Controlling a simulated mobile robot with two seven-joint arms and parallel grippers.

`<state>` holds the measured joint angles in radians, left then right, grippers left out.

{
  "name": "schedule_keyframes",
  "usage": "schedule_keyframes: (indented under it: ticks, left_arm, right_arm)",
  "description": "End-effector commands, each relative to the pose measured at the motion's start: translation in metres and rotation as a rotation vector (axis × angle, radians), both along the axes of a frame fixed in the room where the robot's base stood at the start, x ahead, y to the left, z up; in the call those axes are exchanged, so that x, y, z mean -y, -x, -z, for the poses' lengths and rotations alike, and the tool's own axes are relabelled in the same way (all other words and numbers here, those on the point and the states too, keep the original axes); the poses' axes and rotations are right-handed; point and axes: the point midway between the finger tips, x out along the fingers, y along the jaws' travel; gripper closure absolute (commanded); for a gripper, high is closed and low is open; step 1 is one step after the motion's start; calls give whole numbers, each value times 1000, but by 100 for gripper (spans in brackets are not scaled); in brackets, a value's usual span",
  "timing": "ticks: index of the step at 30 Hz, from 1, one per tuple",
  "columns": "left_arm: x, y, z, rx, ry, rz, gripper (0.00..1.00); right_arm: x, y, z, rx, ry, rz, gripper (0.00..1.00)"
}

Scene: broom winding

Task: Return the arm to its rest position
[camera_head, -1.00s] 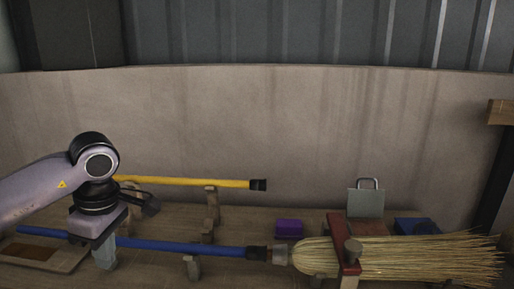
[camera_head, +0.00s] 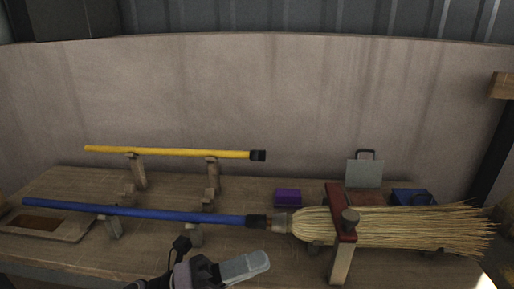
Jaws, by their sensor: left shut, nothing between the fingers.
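My left gripper (camera_head: 256,264) is at the bottom edge, left of centre, in the head view. Its grey fingers are shut, empty and point right. It is in front of the blue-handled broom and apart from it as far as I can see. The broom's blue handle (camera_head: 150,212) lies across wooden supports, and its straw head (camera_head: 410,228) sits under a red clamp (camera_head: 341,212) on the right. Most of my left arm is below the frame. My right gripper is not in view.
A yellow pole (camera_head: 180,152) rests on wooden stands behind the broom. A purple box (camera_head: 287,197), a grey metal plate with a handle (camera_head: 364,172) and a blue box (camera_head: 411,197) stand at the back right. A shallow tray (camera_head: 75,234) lies at the left.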

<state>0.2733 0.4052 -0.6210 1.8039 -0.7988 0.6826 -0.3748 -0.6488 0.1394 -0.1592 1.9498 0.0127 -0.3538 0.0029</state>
Motion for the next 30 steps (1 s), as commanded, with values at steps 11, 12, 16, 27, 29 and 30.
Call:
schedule_keyframes:
  ticks: [11,12,16,27,29,30]
  left_arm:
    - [-99,-28,111,-995,511,-499,100]
    - [-112,-23,131,-1104,559,-553,100]
    - [-148,10,197,-1438,707,-727,100]
    - [-192,102,290,-1936,925,-1001,100]
    - [-192,104,291,-1947,931,-1006,100]
    - [-192,105,291,-1949,932,-1007,100]
  right_arm:
    - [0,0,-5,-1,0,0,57]
    - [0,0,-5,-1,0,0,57]
    - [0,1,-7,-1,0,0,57]
    - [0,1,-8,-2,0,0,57]
    - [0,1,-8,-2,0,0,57]
    - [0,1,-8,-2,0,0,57]
